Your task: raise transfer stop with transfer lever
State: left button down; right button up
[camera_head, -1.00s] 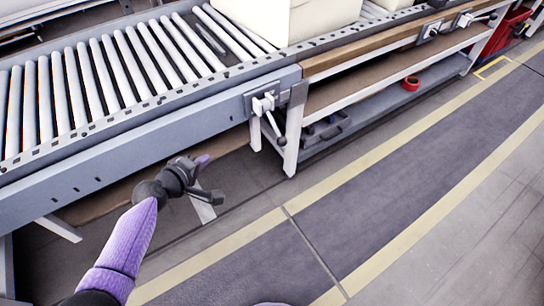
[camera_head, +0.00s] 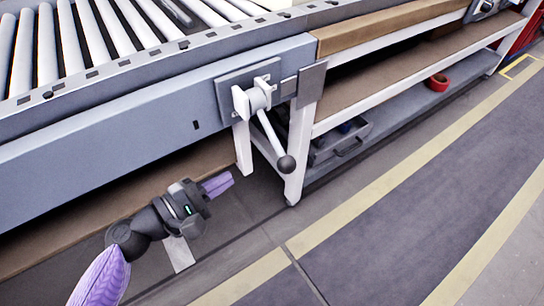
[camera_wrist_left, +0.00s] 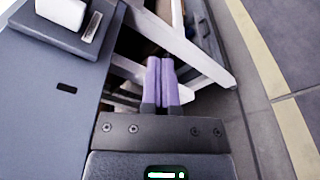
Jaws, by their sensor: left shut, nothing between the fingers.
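A flat grey plate (camera_head: 311,83), which may be the transfer stop, sits just right of the pivot. My left gripper (camera_head: 218,184) has purple fingers and is below and left of the knob, apart from it. In the left wrist view its fingers (camera_wrist_left: 161,82) are together and empty. The white block (camera_wrist_left: 62,12) shows at the top left there; the knob does not show. My right gripper is not in view.
The roller conveyor (camera_head: 150,52) fills the upper left, with its grey side rail above my left arm. A workbench with shelves (camera_head: 400,98) stands to the right, holding a red tape roll (camera_head: 437,82). The floor (camera_head: 400,205) in front is clear, with yellow lines.

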aim_at(270, 131)
pick_arm(q)
jog(key=w+d+r, duration=0.1)
jog(key=w+d, duration=0.2)
jog(key=d, duration=0.5)
jog(key=shift+w+d+r, duration=0.2)
jog(key=shift+d+r, duration=0.05)
jog(key=shift+d, duration=0.1)
jog(key=shift+r, duration=0.1)
dwell(0.3)
